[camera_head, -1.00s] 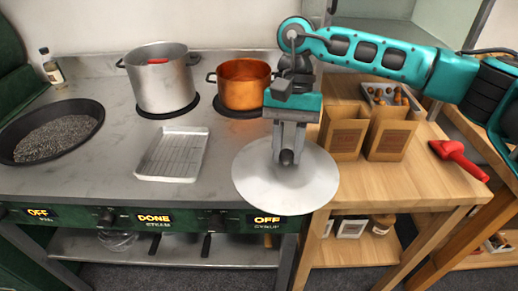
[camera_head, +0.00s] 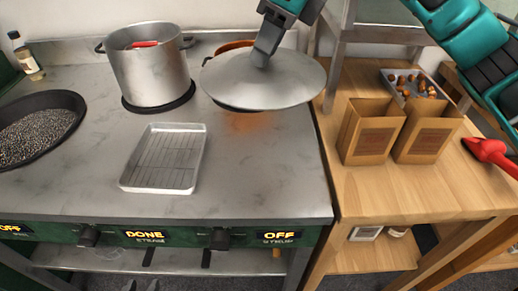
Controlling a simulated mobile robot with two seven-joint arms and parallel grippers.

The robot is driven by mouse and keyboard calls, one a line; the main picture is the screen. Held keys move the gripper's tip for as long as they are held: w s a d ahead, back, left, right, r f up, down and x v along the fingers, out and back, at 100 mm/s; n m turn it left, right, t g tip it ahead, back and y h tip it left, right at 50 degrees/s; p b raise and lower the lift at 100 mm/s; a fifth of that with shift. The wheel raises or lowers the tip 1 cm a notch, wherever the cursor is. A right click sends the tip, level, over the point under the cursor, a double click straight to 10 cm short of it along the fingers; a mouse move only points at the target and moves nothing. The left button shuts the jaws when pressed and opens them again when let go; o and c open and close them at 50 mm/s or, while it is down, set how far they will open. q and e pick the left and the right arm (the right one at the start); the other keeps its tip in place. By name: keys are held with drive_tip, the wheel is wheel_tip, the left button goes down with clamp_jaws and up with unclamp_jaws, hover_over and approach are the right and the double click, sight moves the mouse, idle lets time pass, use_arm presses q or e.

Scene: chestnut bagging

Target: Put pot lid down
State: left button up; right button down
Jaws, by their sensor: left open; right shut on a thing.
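A round silver pot lid (camera_head: 290,88) hangs in the air over the right part of the stove top. My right gripper (camera_head: 262,52) comes down from above and is shut on the lid at its top centre. The lid hides most of the copper pot; only part of its rim (camera_head: 233,46) shows behind the lid. I cannot tell whether the lid is over the pot or in front of it. A large silver pot (camera_head: 155,78) stands open to the left, with something red at its rim. My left gripper is not in view.
A silver tray with a rack (camera_head: 163,187) lies on the grey counter (camera_head: 260,180), which is clear to its right. A dark pan of dark grains (camera_head: 40,125) is at left. Two paper bags (camera_head: 368,132), a tray of chestnuts (camera_head: 415,84) and a red scoop (camera_head: 487,151) are on the wooden table.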

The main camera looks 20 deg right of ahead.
drive_tip(key=shift+f, duration=0.3)
wheel_tip(320, 180, down, 19)
drive_tip(key=shift+f+b, duration=0.1)
drive_tip(key=shift+b, duration=0.65)
drive_tip(key=shift+f, duration=0.15)
drive_tip(key=c, duration=0.9)
unclamp_jaws()
drive_tip(key=shift+o, duration=0.2)
drive_tip(key=v, duration=1.2)
drive_tip(key=shift+p, duration=0.3)
drive_tip(key=shift+s, duration=0.1)
